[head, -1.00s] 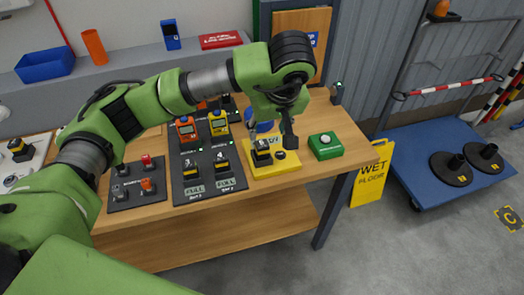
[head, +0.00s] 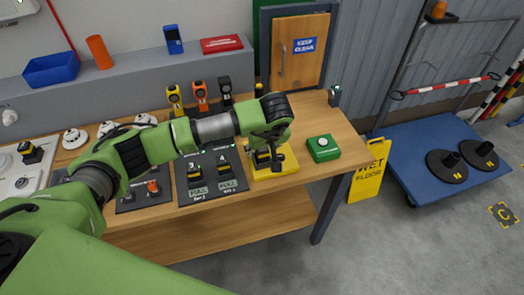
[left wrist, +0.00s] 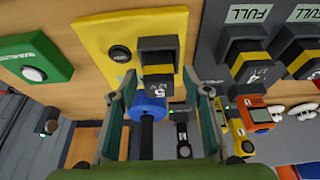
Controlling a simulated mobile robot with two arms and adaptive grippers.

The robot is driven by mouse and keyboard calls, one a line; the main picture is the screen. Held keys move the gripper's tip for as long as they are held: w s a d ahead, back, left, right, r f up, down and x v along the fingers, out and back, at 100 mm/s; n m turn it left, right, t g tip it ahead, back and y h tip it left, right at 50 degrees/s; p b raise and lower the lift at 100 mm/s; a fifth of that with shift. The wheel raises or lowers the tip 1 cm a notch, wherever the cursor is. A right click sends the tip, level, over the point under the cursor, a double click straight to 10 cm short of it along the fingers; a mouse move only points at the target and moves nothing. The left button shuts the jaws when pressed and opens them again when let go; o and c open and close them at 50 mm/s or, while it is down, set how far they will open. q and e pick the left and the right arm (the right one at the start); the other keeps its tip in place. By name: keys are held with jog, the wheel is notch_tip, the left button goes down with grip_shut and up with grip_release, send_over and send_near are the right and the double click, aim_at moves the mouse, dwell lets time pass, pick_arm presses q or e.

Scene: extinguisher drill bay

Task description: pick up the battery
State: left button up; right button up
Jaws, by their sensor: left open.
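A black battery with a yellow band, marked 5, stands on a yellow pad (head: 287,166) near the table's front edge. In the left wrist view this battery (left wrist: 158,62) lies between my gripper's fingertips. My left gripper (head: 268,157) is open and low over the pad, its two fingers (left wrist: 159,76) on either side of the battery. I cannot tell whether they touch it. In the head view the gripper partly hides the battery. Two similar batteries, 3 (head: 193,169) and 4 (head: 222,165), stand on a dark pad marked FULL. My right gripper is not in view.
A green box with a white button (head: 323,148) stands right of the yellow pad. A blue cylinder (left wrist: 150,107) is close behind the battery. Upright yellow, orange (head: 201,96) and black devices stand at the back. A yellow wet-floor sign (head: 369,172) stands right of the table.

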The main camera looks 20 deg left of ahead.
pick_arm(q)
grip_shut()
jog(key=shift+w, duration=0.1)
